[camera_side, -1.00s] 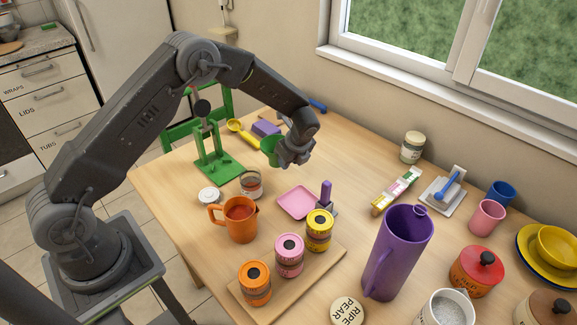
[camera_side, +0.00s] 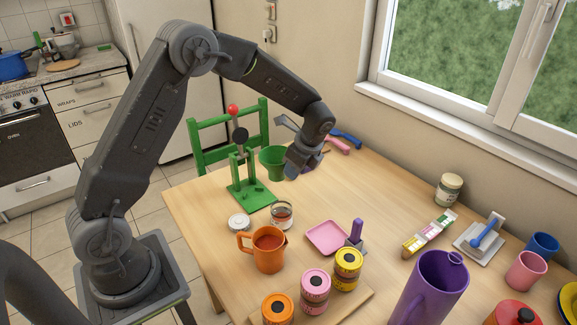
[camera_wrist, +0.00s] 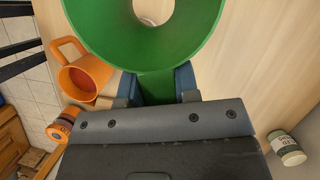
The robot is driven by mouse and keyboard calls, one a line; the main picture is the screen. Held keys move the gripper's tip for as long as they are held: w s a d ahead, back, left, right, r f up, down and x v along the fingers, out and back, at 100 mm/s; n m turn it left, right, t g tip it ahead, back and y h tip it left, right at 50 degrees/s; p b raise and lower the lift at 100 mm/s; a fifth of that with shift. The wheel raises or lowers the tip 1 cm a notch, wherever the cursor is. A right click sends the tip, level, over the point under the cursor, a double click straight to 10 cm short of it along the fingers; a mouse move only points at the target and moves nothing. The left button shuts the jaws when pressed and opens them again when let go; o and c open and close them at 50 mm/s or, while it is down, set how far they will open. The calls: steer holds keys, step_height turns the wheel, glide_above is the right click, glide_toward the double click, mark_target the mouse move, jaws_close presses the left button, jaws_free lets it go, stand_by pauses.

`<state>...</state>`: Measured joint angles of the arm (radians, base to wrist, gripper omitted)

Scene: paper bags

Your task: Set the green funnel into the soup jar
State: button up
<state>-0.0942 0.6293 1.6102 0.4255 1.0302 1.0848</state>
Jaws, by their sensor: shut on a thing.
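The green funnel (camera_side: 272,161) is held in the air by my gripper (camera_side: 291,163), beside the green press in the side view. In the wrist view my gripper (camera_wrist: 158,86) is shut on a tab at the rim of the funnel (camera_wrist: 100,25), whose wide mouth and pale centre hole face the camera. The soup jar (camera_side: 282,213), clear glass with reddish contents low inside, stands open on the table, below the funnel in the picture. The funnel is apart from the jar. I cannot make out the jar in the wrist view.
A white lid (camera_side: 238,221) lies left of the jar, and an orange mug (camera_side: 268,250) stands in front. The green press (camera_side: 250,194) is close behind. A pink tray (camera_side: 326,237) lies to the right. Bare table (camera_side: 375,185) extends right of the gripper.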

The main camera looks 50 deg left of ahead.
steer(key=d+n, duration=0.1)
steer(key=d+r+n+g, duration=0.1)
steer(key=d, duration=0.1)
steer(key=s+d+r+n, duration=0.1)
steer(key=d, duration=0.1)
steer(key=shift+g, duration=0.3)
steer(key=shift+w+a+f, duration=0.1)
steer(key=shift+f, duration=2.75)
steer(key=shift+f, duration=2.25)
steer(key=o, duration=1)
steer(key=shift+r, duration=0.15)
steer(key=shift+v, duration=2.4)
